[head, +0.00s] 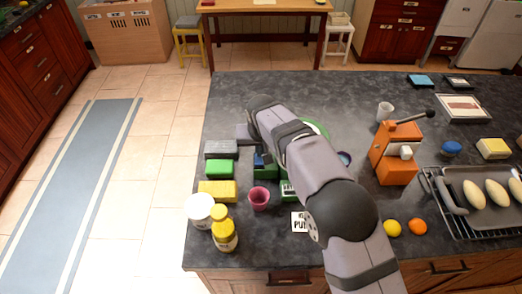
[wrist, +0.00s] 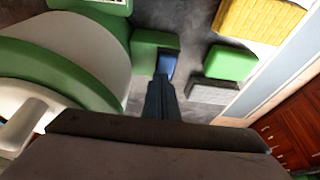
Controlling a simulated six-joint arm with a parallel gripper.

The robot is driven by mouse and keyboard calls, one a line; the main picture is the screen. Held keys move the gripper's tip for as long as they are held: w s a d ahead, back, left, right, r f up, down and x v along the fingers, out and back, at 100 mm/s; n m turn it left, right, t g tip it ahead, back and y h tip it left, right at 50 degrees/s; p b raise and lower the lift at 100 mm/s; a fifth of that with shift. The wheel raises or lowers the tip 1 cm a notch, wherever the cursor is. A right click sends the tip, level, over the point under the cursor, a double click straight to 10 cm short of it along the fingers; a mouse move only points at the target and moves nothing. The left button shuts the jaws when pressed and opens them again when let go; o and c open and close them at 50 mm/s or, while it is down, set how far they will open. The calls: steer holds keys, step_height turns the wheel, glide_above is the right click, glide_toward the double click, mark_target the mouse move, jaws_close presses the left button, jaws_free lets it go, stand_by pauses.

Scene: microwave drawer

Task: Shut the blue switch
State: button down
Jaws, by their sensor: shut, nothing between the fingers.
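The blue switch (wrist: 167,62) sits on a green base (wrist: 146,46) in the wrist view. The switch also shows in the head view (head: 259,160), with its green base (head: 265,172) partly hidden behind my arm. My gripper (wrist: 164,84) is shut and empty. Its fingertips are right at the near end of the blue switch in the wrist view and cover part of it. I cannot tell whether they touch it. In the head view the fingers are not clearly visible.
A grey block (head: 221,149), green block (head: 221,167) and yellow block (head: 217,190) stand left of the switch. A pink cup (head: 260,198) stands in front. A large white-and-green round object (wrist: 70,60) is close on the left in the wrist view. An orange machine (head: 396,155) is farther right.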

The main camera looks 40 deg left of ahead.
mark_target(261, 163)
steer(key=shift+s+d+f+b, duration=0.35)
steer(key=shift+s+d+b, duration=0.2)
steer(key=shift+s+d, duration=0.15)
steer(key=shift+r, duration=0.15)
steer(key=shift+r+p, duration=0.25)
steer(key=shift+p, duration=0.05)
step_height(261, 163, up, 4)
steer(key=shift+s+d+f+p, duration=0.1)
steer(key=shift+d+p, duration=0.05)
steer(key=shift+p, duration=1)
steer(key=b+v, duration=0.3)
steer(key=v, duration=0.7)
steer(key=shift+b, duration=0.35)
